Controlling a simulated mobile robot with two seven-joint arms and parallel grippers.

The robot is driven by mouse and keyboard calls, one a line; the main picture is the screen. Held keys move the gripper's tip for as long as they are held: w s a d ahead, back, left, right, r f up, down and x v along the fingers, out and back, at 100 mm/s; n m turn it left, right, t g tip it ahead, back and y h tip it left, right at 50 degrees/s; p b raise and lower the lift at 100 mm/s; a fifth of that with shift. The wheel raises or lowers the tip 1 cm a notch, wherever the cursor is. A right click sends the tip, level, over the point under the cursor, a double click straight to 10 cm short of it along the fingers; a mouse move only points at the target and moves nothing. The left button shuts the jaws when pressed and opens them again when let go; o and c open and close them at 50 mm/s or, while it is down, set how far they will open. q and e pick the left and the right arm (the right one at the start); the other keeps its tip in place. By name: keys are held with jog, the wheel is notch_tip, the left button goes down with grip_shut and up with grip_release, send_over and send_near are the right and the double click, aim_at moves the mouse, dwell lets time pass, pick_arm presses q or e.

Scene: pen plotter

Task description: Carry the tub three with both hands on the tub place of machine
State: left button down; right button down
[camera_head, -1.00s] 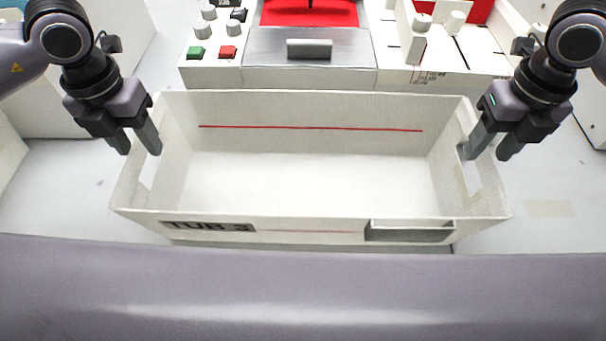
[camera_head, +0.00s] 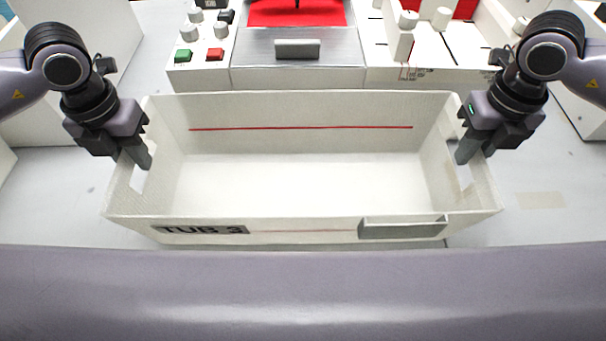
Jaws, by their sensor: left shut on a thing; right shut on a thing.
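The tub three (camera_head: 300,110) is a white, open, empty box with a red line inside its far wall. Its front wall carries a "TUB 3" label and a small grey-white holder. My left gripper (camera_head: 140,158) is shut on the tub's left end wall at the slot there. My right gripper (camera_head: 472,152) is shut on the right end wall at its slot. The tub looks level between them. The machine (camera_head: 300,75) stands behind the tub, with a grey front panel and handle. I cannot make out the tub place.
Green and red buttons (camera_head: 199,55) and white knobs sit on the machine's left part. White blocks and slots (camera_head: 440,45) are on its right part.

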pick_arm(q)
jog(key=shift+r, duration=0.15)
pick_arm(e)
jog(key=shift+r, duration=0.15)
